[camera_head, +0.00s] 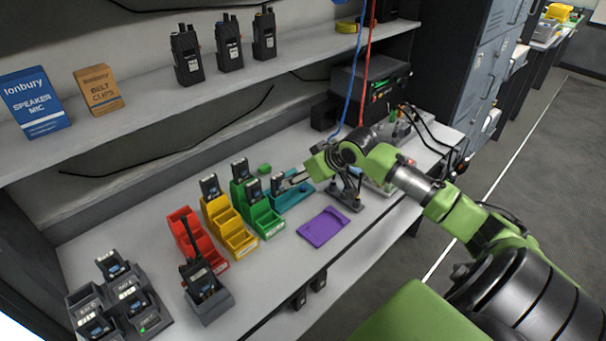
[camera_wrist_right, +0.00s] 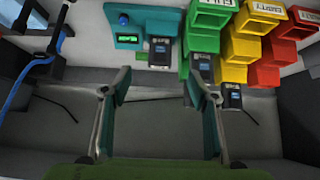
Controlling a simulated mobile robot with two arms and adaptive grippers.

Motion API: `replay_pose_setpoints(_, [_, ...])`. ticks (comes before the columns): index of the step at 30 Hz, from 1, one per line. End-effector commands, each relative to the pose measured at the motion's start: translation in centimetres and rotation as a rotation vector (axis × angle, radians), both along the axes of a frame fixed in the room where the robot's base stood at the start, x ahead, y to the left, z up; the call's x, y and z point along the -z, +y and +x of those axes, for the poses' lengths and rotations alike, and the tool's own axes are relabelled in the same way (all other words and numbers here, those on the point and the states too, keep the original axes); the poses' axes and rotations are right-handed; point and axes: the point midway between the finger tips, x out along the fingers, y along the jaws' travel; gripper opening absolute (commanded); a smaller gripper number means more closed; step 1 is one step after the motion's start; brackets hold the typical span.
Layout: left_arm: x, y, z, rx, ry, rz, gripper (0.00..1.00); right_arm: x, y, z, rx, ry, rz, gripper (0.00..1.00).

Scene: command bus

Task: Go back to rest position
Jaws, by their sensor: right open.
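My right arm reaches in from the right in the head view. Its gripper (camera_head: 290,182) hangs over the workbench at the teal tester (camera_head: 300,193). In the right wrist view the two fingers of my right gripper (camera_wrist_right: 158,78) stand wide apart with nothing between them. Beyond them lie the teal tester (camera_wrist_right: 125,20) with its green display and a dark battery (camera_wrist_right: 160,53) at its edge. I cannot tell the exact gap between fingers and tester. My left gripper shows in neither view.
Red (camera_head: 184,225), yellow (camera_head: 236,240) and green (camera_head: 263,217) bins stand left of the gripper. A purple mat (camera_head: 323,228) lies nearby. A charger (camera_head: 125,295) and a docked radio (camera_head: 201,280) are at left. Radios (camera_head: 228,45) stand on the shelf above.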

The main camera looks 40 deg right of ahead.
Motion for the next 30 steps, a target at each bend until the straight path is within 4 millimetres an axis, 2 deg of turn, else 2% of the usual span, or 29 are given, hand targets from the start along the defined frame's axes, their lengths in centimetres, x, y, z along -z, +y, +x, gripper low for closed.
replay_pose_setpoints(6, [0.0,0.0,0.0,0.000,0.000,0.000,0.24,-0.9,0.0,-0.8,-0.001,0.001,-0.001,0.54])
replay_pose_setpoints(23, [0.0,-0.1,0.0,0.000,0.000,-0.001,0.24,-0.7,0.1,-0.9,-0.003,0.003,0.000,0.54])
replay_pose_setpoints(26, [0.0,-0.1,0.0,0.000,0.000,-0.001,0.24,0.8,1.4,-1.7,-0.020,0.025,-0.002,0.54])
replay_pose_setpoints(29, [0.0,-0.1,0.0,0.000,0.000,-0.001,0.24,4.0,4.5,-3.9,-0.065,0.074,-0.014,0.54])
replay_pose_setpoints(30, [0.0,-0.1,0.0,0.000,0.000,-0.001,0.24,5.6,6.2,-5.3,-0.087,0.102,-0.022,0.54])
